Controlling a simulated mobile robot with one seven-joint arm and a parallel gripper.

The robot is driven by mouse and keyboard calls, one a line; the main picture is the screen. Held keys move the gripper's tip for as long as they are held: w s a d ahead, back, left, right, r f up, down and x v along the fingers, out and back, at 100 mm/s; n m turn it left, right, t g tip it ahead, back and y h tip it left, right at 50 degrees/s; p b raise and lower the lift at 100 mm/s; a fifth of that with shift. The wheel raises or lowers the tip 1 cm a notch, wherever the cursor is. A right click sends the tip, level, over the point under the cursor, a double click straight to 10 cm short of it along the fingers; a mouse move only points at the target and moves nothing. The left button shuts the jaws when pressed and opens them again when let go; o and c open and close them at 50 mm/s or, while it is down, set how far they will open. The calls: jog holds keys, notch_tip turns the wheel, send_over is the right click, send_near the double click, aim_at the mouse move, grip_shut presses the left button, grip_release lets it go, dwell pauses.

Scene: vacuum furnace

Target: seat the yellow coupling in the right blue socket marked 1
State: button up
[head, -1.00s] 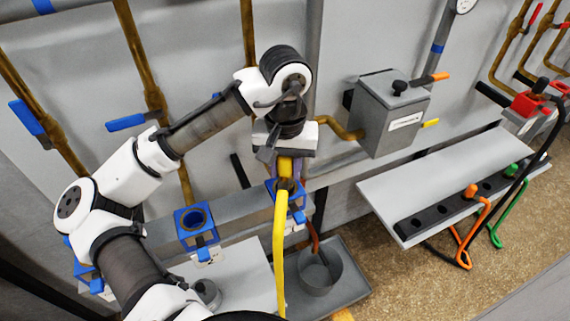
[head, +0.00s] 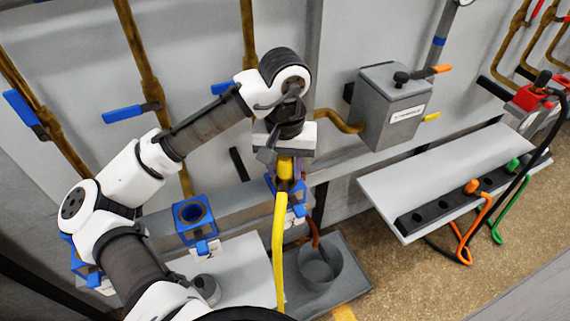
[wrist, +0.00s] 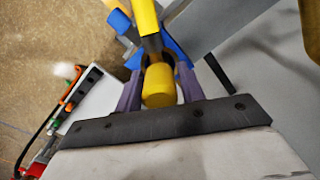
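The yellow coupling (head: 286,168) is in my gripper (head: 285,183), with its yellow hose (head: 279,245) hanging down in front. In the wrist view the coupling's rounded yellow end (wrist: 159,86) lies between the two purple fingers of my gripper (wrist: 153,62), which close in around its narrower part. The right blue socket (head: 299,211) is behind and just below the coupling, mostly hidden by my gripper and the hose. Blue parts of it show beyond the fingers in the wrist view (wrist: 177,52). I cannot tell whether the coupling touches the socket; its mark is not readable.
Another blue socket (head: 194,237) stands open to the left on the grey rail. A grey tray with a round cup (head: 320,268) is below right. A grey box (head: 390,112) is on the wall. A shelf (head: 440,172) holds orange and green couplings at right.

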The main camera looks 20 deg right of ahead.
jog(key=o, duration=0.3)
jog(key=shift+o, duration=0.2)
notch_tip(320, 180, up, 14)
dwell(0.4)
jog(key=shift+f, duration=0.15)
